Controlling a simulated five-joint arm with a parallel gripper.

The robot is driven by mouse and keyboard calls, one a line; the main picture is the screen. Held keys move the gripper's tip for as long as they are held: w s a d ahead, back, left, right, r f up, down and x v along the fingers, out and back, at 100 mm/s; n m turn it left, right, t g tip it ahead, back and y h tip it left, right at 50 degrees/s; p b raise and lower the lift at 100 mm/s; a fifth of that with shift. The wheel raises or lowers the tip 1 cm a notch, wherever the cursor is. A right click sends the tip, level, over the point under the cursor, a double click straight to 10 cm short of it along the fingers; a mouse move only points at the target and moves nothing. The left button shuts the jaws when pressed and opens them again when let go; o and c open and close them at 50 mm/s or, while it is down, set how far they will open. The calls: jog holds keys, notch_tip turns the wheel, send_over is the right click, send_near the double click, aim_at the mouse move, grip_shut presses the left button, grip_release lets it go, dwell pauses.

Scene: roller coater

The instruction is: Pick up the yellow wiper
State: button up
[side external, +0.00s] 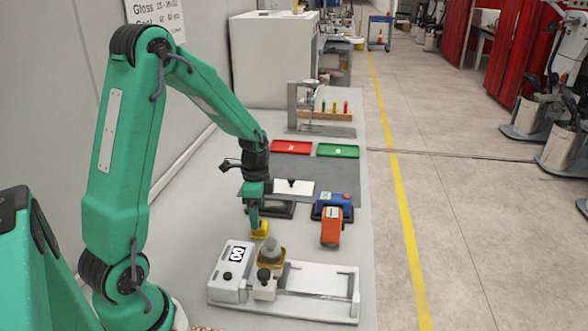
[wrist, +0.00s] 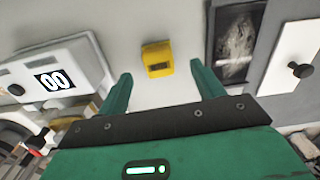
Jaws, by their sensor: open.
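The yellow wiper (side external: 260,231) is a small yellow block on the light grey bench, just behind the white device. In the wrist view the yellow wiper (wrist: 157,59) lies beyond my fingertips, roughly midway between them, with a dark rectangular slot in its face. My gripper (side external: 254,226) points down at the wiper in the side view and partly overlaps it. In the wrist view my gripper (wrist: 160,76) is open, with a green finger on each side and nothing between them.
The white device (side external: 233,270) with a "00" display stands in front. An orange block (side external: 331,227) and a blue device (side external: 333,205) are to the right. A dark framed plate (wrist: 235,42) lies right of the wiper in the wrist view. Red (side external: 291,147) and green (side external: 338,150) trays sit farther back.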

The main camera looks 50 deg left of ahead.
jog(key=shift+f, duration=0.1)
jog(key=shift+d+f, duration=0.2)
jog(key=shift+f, duration=2.3)
jog(key=c, duration=1.1)
jog(key=shift+o, duration=0.2)
jog(key=shift+r, duration=0.15)
jog(key=shift+r, duration=4.9)
